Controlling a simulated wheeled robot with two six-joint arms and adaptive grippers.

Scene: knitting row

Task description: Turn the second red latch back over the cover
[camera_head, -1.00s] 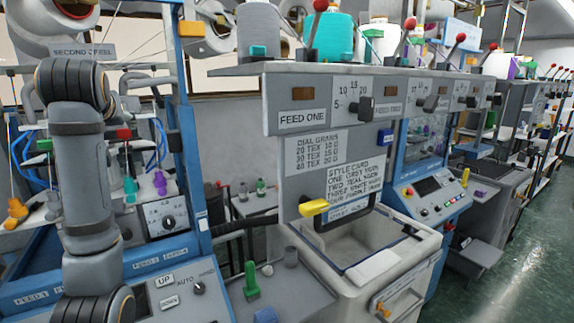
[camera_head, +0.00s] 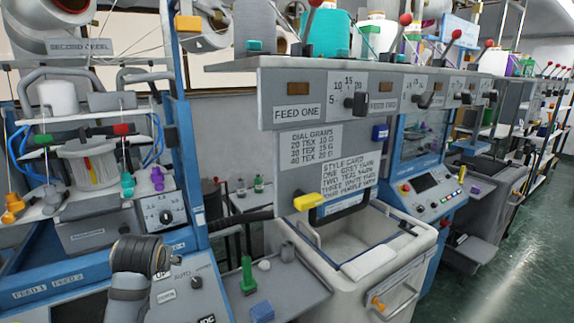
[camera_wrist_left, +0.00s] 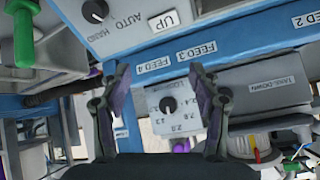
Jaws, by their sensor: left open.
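A small red piece (camera_head: 121,129), which may be a red latch, sits at the upper right of the knitting unit on the left machine. A matching green piece (camera_head: 43,143) is at its upper left. My left gripper (camera_wrist_left: 160,85) is open and empty in the left wrist view, before the numbered dial plate (camera_wrist_left: 168,120). Its fingers are outside the head view. My right gripper is not in view.
The control panel with the UP button (camera_head: 164,284) lies beside my left arm. Teal (camera_head: 127,184) and purple (camera_head: 157,178) pieces stand right of the cover.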

